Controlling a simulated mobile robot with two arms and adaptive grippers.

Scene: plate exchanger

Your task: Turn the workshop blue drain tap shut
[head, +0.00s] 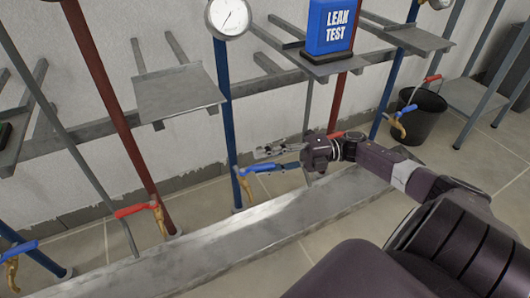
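A blue-handled drain tap (268,168) with a brass spout sits low on the middle blue pipe (225,110). Its lever points right, roughly level, away from the pipe. My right gripper (262,152) comes in from the right, its fingers pointing left just above the lever in the picture. I cannot tell whether the fingers touch the lever or how far apart they are. Other blue-handled taps show at the lower left (20,249) and at the right (406,109). My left gripper is out of view.
A red-handled tap (136,210) is on the red pipe to the left. A long metal beam (240,235) runs along the floor in front of the pipes. Metal shelves (180,93), a blue leak test box (330,25), a gauge (229,17) and a black bucket (425,118) stand around.

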